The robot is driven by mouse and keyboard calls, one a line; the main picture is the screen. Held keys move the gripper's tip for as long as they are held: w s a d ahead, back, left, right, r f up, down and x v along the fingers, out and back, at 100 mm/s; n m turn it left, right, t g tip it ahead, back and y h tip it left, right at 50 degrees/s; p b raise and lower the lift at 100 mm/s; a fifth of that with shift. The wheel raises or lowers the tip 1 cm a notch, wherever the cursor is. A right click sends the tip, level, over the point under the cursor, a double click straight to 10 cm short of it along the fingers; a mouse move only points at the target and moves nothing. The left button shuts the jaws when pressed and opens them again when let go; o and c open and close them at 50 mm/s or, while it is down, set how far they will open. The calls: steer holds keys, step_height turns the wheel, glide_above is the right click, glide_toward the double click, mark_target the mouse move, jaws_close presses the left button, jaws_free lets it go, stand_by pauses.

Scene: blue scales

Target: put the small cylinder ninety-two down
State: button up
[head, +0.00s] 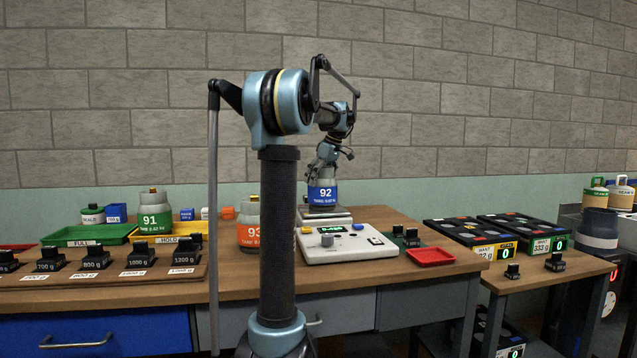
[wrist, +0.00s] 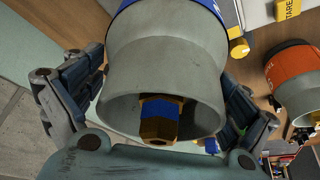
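The small cylinder 92 (head: 322,195) has a blue band and a grey collar. It is upright at the scale's raised pan (head: 323,216), its base at or just above the pan; I cannot tell if it touches. My gripper (head: 326,170) is above it, pointing down, with its fingers on both sides of the collar. The wrist view shows the collar (wrist: 165,65) between the fingers, seemingly gripped, with a brass and blue valve inside. The white scale body (head: 345,243) has a lit green display, too small to read surely.
Orange cylinder 93 (head: 249,232) stands left of the scale, partly behind my arm. Green cylinder 91 (head: 155,218) stands further left by the green tray (head: 88,235) and yellow tray. Black weights (head: 139,255) line the front left. A red dish (head: 430,257) lies right of the scale.

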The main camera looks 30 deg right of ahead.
steer(key=shift+r, duration=0.1)
stand_by(0.3)
steer(key=v, duration=1.2)
stand_by(0.3)
